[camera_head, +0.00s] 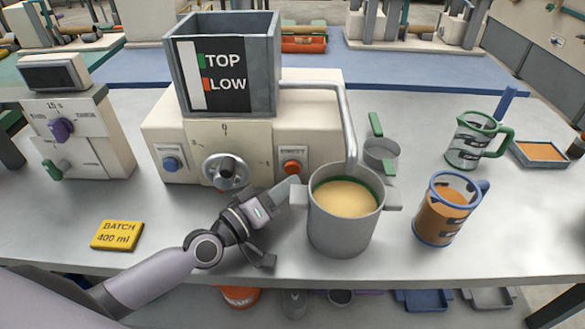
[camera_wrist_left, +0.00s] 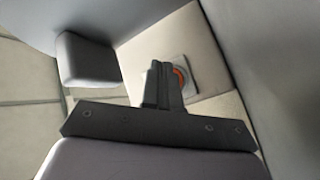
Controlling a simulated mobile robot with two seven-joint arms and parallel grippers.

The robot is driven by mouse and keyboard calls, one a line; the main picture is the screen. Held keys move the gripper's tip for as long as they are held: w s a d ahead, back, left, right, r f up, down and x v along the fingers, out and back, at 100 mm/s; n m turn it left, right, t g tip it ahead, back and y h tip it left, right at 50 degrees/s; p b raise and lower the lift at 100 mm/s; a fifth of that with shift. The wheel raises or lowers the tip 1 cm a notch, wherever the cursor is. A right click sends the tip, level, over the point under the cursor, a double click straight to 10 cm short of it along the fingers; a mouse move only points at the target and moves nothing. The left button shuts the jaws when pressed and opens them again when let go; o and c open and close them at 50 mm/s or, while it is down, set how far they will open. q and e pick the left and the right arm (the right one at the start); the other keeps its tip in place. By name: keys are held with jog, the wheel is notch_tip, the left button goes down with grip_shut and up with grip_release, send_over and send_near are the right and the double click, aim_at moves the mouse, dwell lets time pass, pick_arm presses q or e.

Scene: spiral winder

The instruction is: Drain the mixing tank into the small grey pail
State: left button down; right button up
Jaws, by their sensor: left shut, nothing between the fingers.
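The mixing tank (camera_head: 270,60) is an open square grey box with a TOP/LOW gauge panel, on top of a cream machine (camera_head: 160,125). A bent grey spout (camera_head: 347,125) comes down from the machine over the small grey pail (camera_head: 340,230). The pail stands upright and holds tan liquid, its surface close to a green line inside the rim. My left gripper (camera_head: 285,190) is shut and empty, left of the pail, its fingertips just in front of the orange-red button (camera_head: 292,167). The left wrist view shows the shut fingers (camera_wrist_left: 163,82) overlapping that button (camera_wrist_left: 181,78); contact is unclear.
A silver dial (camera_head: 225,172) and blue button (camera_head: 171,163) are on the machine front. A jug of orange-brown contents (camera_head: 438,222), a clear green-handled jug (camera_head: 462,147) and a small green-handled cup (camera_head: 381,152) stand right. A yellow BATCH 400 ml card (camera_head: 117,235) lies left.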

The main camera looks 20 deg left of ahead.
pick_arm(q)
jog(key=s, duration=0.1)
jog(key=s+p, duration=0.1)
jog(key=shift+s+d+r, duration=0.1)
jog(key=shift+s+d, duration=0.2)
jog(key=shift+d, duration=0.05)
jog(key=shift+s+d+p, duration=0.2)
jog(key=shift+s+p, duration=0.05)
jog(key=shift+s, duration=0.3)
jog(key=shift+s+d+p, duration=0.15)
jog(key=shift+s+p, duration=0.05)
jog(key=shift+s, duration=0.3)
pick_arm(e)
notch_tip(320, 180, up, 2)
jog(key=shift+r, duration=0.1)
jog(key=shift+s, duration=0.1)
